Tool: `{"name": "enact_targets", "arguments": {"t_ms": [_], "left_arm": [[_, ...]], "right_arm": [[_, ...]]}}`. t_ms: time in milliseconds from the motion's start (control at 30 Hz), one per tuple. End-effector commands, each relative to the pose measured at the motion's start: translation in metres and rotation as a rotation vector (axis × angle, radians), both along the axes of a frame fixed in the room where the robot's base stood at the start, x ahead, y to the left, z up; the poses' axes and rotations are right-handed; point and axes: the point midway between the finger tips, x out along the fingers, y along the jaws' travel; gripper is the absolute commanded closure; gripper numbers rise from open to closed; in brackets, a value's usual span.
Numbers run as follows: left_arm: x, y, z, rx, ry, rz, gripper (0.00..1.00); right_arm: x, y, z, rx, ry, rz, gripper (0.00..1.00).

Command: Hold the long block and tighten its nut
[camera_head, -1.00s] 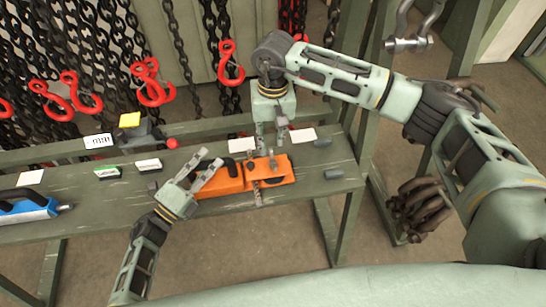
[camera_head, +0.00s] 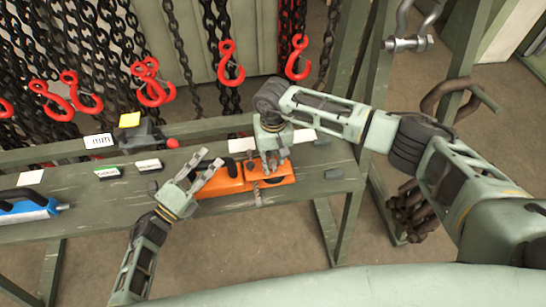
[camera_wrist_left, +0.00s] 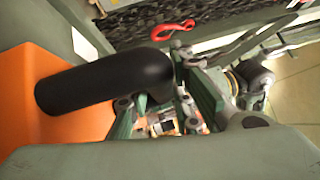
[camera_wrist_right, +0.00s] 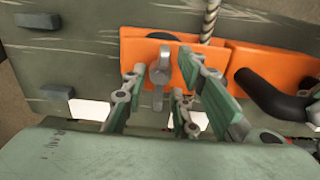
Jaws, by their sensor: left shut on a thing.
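Two orange blocks lie end to end on the bench: the left block (camera_head: 230,182) has a black handle (camera_wrist_left: 100,85), the right block (camera_head: 285,168) a grey lever-like nut (camera_wrist_right: 158,75). I cannot tell which is the long block. My left gripper (camera_head: 212,167) is shut on the black handle; its fingers also show beside the handle's bent end in the left wrist view (camera_wrist_left: 160,105). My right gripper (camera_head: 270,163) is over the right block. In the right wrist view its fingers (camera_wrist_right: 170,80) are apart on either side of the nut; contact is unclear.
The green bench (camera_head: 95,215) also carries a blue tool (camera_head: 28,211), a dark device with a red knob (camera_head: 145,137), and several labels. A twisted rod (camera_wrist_right: 210,20) sticks out at the blocks' near edge. Chains with red hooks (camera_head: 230,65) hang behind.

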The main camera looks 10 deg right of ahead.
Motion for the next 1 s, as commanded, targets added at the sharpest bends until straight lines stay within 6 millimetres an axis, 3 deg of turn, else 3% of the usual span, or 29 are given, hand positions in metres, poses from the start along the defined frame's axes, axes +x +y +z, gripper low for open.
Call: {"name": "enact_targets", "arguments": {"t_ms": [233,567,1000], "left_arm": [[-0.0003,0.0003,-0.0026,0.008,0.001,0.002,1.00],[-0.0004,0.0000,-0.0025,0.009,0.001,0.001,1.00],[-0.0006,-0.0011,-0.0024,0.008,0.001,0.000,1.00]], "right_arm": [[-0.0001,0.0003,-0.0011,0.000,0.000,0.001,0.73],[-0.0003,0.0017,-0.0006,0.003,0.000,0.002,1.00],[-0.0006,0.0049,0.0003,0.009,-0.001,-0.040,1.00]]}}
